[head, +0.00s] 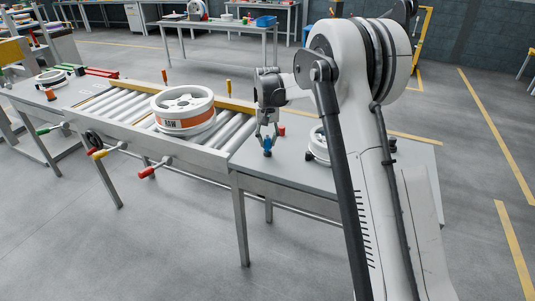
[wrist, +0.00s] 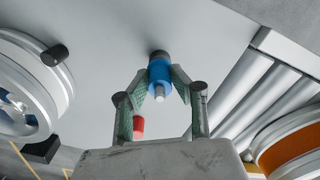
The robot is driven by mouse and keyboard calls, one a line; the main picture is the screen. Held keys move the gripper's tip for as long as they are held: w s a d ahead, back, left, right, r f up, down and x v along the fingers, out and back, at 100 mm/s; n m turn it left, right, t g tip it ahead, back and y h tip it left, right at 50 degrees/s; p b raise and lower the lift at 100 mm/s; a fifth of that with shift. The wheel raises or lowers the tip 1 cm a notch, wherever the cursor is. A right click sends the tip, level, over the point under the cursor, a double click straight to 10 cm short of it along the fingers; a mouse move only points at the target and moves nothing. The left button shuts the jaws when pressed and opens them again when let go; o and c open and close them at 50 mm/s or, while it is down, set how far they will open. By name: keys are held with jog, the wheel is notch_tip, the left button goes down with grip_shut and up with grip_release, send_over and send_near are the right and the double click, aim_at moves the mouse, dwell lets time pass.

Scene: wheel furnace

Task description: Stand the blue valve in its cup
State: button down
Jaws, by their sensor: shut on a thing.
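The blue valve (head: 267,142) is between the fingertips of my gripper (head: 267,137), over the grey table to the right of the rollers. In the wrist view the valve (wrist: 159,74) shows a blue body with a pale stem toward the camera and a dark end toward the table. My gripper (wrist: 159,80) is shut on its blue body, one finger on each side. I cannot tell whether the dark end is part of the valve or a cup around it, nor whether it touches the table. No other cup can be made out with certainty.
A red piece (head: 282,130) stands close by, also behind a finger in the wrist view (wrist: 138,126). A white wheel (head: 318,147) lies right, partly hidden by my arm. An orange-banded wheel (head: 184,112) sits on the rollers (wrist: 262,98) to the left.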

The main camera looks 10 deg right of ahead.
jog(key=shift+f+b, duration=0.3)
jog(key=shift+f, duration=0.15)
jog(key=c, duration=1.4)
grip_release()
jog(key=shift+c, duration=1.6)
jog(key=shift+r, duration=0.1)
jog(key=shift+r+p, duration=1.5)
jog(key=shift+r, duration=1.9)
